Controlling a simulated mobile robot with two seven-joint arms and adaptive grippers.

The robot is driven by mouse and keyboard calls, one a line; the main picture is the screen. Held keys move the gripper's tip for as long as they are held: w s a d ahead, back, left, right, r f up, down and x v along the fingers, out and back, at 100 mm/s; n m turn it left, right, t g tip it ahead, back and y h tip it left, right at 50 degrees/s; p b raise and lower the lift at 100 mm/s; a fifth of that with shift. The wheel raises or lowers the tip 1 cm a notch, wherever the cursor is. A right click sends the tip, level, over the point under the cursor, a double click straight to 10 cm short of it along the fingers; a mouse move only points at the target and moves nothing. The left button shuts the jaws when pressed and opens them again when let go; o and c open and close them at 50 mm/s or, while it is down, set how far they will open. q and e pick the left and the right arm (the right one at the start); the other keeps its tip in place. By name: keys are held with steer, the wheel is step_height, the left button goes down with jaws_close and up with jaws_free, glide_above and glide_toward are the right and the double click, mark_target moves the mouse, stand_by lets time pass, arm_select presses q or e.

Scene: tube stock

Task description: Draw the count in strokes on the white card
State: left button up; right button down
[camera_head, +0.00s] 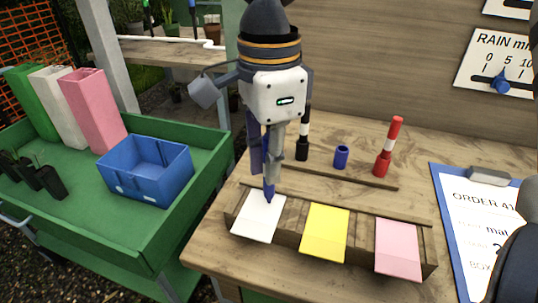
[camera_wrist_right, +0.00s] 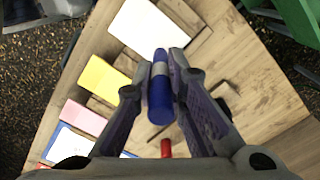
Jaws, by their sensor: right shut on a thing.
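The white card (camera_head: 258,220) lies at the left end of a wooden holder, and no strokes show on it. It also shows at the top of the wrist view (camera_wrist_right: 146,24). My right gripper (camera_head: 270,170) points down over the card's far edge. It is shut on a blue marker (camera_wrist_right: 160,98) with a pale band. The marker's tip (camera_head: 269,194) is at the card's upper edge; I cannot tell whether it touches. My left gripper is not in view.
Yellow (camera_head: 325,232) and pink (camera_head: 398,248) cards lie to the right. A black marker (camera_head: 303,140), blue cap (camera_head: 341,157) and red marker (camera_head: 388,150) stand behind. An order clipboard (camera_head: 437,190) lies at right. A blue bin (camera_head: 150,170) sits on the green cart (camera_head: 85,225).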

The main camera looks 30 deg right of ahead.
steer(key=shift+s+a, duration=0.15)
stand_by(0.4)
steer(key=shift+s+a, duration=0.25)
steer(key=shift+a, duration=0.1)
stand_by(0.5)
steer(key=shift+s+a, duration=0.4)
steer(key=shift+r, duration=0.1)
stand_by(0.4)
step_height(320, 180, up, 3)
steer(key=shift+f, duration=0.1)
stand_by(0.3)
